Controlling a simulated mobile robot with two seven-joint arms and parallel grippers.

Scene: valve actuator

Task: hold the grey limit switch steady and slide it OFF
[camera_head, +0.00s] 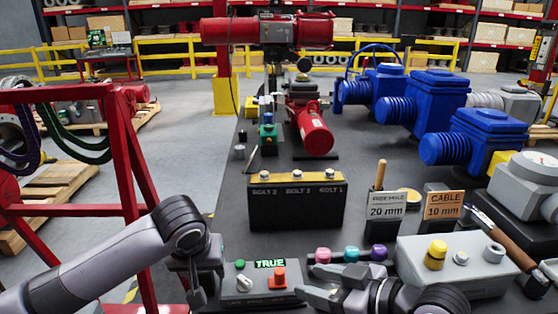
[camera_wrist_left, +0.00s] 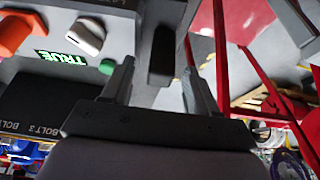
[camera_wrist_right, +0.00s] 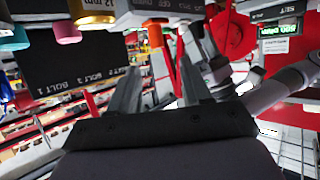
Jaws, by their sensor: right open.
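The grey limit switch (camera_head: 258,285) is a box at the front centre of the table. It has a lit green TRUE display, a white knob (camera_head: 244,284), an orange-red knob (camera_head: 278,277) and a green button. My left gripper (camera_head: 196,283) is at its left end. In the left wrist view my left gripper (camera_wrist_left: 160,68) has its fingers apart, with a grey part bearing a dark slot between them; whether they press on it is unclear. My right gripper (camera_head: 313,284) is open, its fingers toward the box's right end. It also shows empty in the right wrist view (camera_wrist_right: 158,68).
Behind is a black bolt block (camera_head: 297,207). Pink, teal and purple knobs (camera_head: 350,254) stand close behind my right gripper. A grey box with a yellow button (camera_head: 436,255) is to its right. A red frame (camera_head: 125,180) stands left of the table.

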